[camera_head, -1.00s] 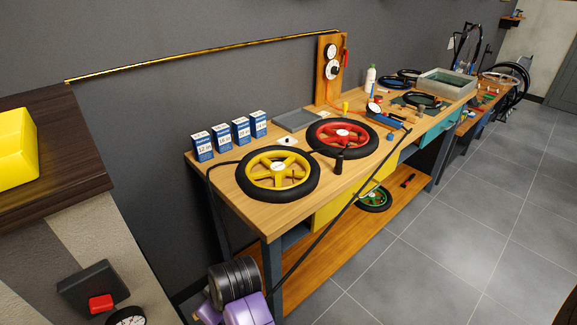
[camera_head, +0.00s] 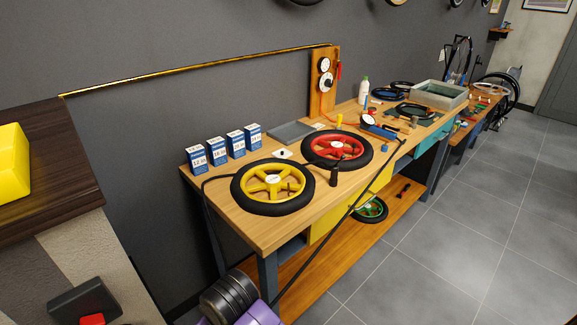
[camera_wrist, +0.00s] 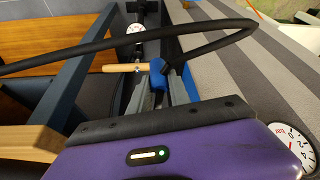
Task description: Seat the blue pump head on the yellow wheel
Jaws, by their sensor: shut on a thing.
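The blue pump head (camera_wrist: 158,76) is between the grey fingers of my gripper (camera_wrist: 160,88) in the wrist view. A light wooden handle sticks out to its left, and a black hose (camera_wrist: 215,38) runs close by and arcs above it. My gripper is shut on the pump head. The yellow wheel (camera_head: 258,189) lies flat with its black tyre on the near left of the workbench in the head view. My gripper's fingers and the pump head do not show clearly in the head view. The pump head is apart from the wheel.
A red wheel (camera_head: 350,149) lies behind the yellow one on the workbench (camera_head: 230,225). Several blue-white boxes (camera_head: 218,151) stand along the back edge. A dark brown counter (camera_head: 60,160) is at left.

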